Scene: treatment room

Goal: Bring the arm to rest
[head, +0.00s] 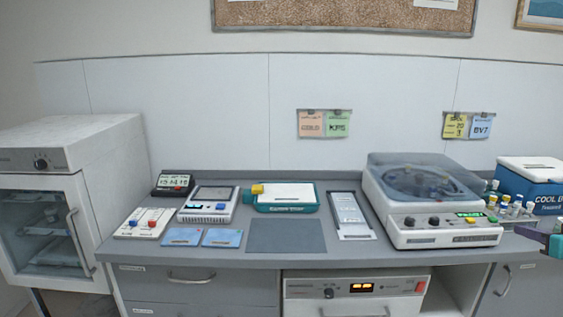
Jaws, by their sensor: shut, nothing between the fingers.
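My gripper (532,234) shows only in part at the right edge of the head view, in front of the right end of the counter. Its fingers are shut with nothing seen between them. The rest of my arm is outside the picture. The gripper is apart from the centrifuge (432,238) to its left, and appears just in front of the rack of capped tubes (512,212).
The grey counter (345,255) holds a timer (173,185), small devices, two blue cards (202,237), a teal-based device (285,198), a dark mat (287,236) and a metal tray (350,215). A blue cool box (530,182) stands back right. A glass-door cabinet (45,240) stands left.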

